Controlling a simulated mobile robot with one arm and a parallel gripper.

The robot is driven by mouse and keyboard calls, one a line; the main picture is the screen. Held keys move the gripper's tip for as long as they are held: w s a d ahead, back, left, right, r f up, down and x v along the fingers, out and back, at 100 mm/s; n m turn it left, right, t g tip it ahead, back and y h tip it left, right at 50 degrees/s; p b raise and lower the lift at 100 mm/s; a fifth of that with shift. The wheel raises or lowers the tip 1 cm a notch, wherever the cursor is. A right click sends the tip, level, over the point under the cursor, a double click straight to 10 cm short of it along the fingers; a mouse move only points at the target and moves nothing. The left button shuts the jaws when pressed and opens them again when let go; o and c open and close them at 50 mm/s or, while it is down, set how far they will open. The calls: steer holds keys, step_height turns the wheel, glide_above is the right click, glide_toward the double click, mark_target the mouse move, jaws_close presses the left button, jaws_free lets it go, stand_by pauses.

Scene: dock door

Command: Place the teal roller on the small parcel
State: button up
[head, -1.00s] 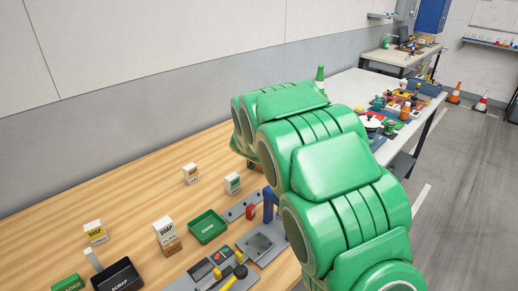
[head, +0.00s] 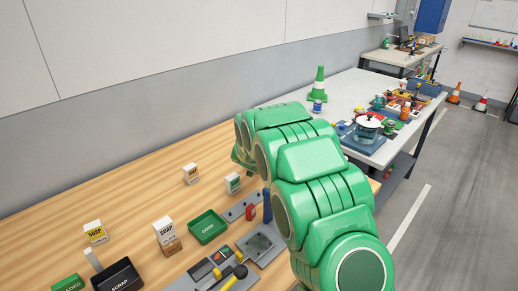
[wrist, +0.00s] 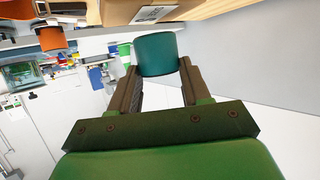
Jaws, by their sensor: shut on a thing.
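The teal roller (wrist: 157,54), a short cylinder, is between the two fingers of my gripper (wrist: 159,70) in the wrist view. My gripper is shut on it. A tan cardboard box with a white printed label (wrist: 153,14) shows at the top of the wrist view, just beyond the roller; it may be the small parcel. Most of it is cut off by the frame edge, and I cannot tell whether the roller touches it. In the head view my arm hides my gripper and the roller, and I make out no parcel.
The wooden bench holds a green tray (head: 208,226), a black scrap bin (head: 118,277) and several small soap boxes. The bench's far left surface is clear.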

steer(key=shift+f, duration=0.85)
steer(key=shift+f, duration=0.1)
steer(key=o, duration=1.2)
steer(key=shift+c, duration=0.2)
steer(key=shift+s, duration=0.1)
steer(key=shift+s+a+r, duration=0.1)
steer(key=shift+s+r, duration=0.3)
steer(key=shift+s, duration=0.05)
steer(key=v, duration=1)
steer(key=shift+s, duration=0.4)
steer(key=shift+r, duration=0.1)
